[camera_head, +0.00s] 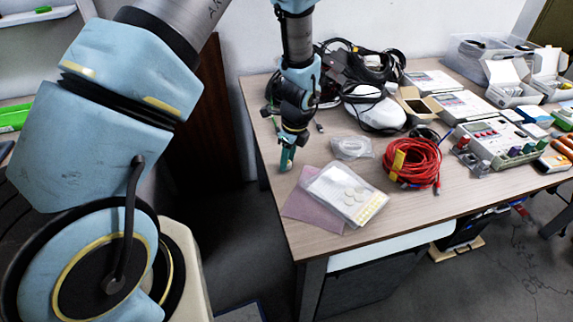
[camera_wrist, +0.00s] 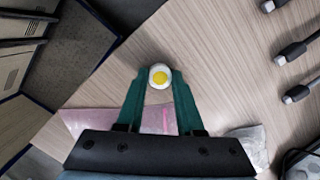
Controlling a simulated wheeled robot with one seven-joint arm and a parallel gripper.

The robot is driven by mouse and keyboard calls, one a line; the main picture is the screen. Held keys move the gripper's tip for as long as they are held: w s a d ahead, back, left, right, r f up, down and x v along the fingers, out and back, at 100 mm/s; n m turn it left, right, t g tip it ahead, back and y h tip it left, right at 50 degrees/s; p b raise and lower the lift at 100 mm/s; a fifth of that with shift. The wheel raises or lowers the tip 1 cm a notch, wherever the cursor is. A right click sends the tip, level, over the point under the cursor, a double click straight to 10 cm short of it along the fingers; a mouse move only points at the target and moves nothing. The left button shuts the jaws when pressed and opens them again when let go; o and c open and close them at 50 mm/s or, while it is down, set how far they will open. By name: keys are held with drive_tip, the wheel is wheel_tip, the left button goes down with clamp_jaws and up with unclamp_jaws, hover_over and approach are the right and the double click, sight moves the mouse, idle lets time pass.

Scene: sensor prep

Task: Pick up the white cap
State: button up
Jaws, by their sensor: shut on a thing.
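The white cap (camera_wrist: 152,84), a small round piece with a yellow centre, sits between the tips of my gripper's green fingers in the wrist view. My gripper (camera_wrist: 158,80) is shut on it. In the head view my gripper (camera_head: 287,160) points down near the left edge of the table (camera_head: 262,150), and the cap is too small to make out there. I cannot tell whether the cap touches the tabletop.
A pink sheet (camera_head: 300,210) lies under a clear case of round pieces (camera_head: 345,193), close to my gripper. A clear plastic bag (camera_head: 352,147), a red cable coil (camera_head: 413,163) and a white device (camera_head: 375,112) lie to the right. Cable plugs (camera_wrist: 290,53) show in the wrist view.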

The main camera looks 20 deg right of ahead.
clamp_jaws()
drive_tip(key=shift+r, duration=0.1)
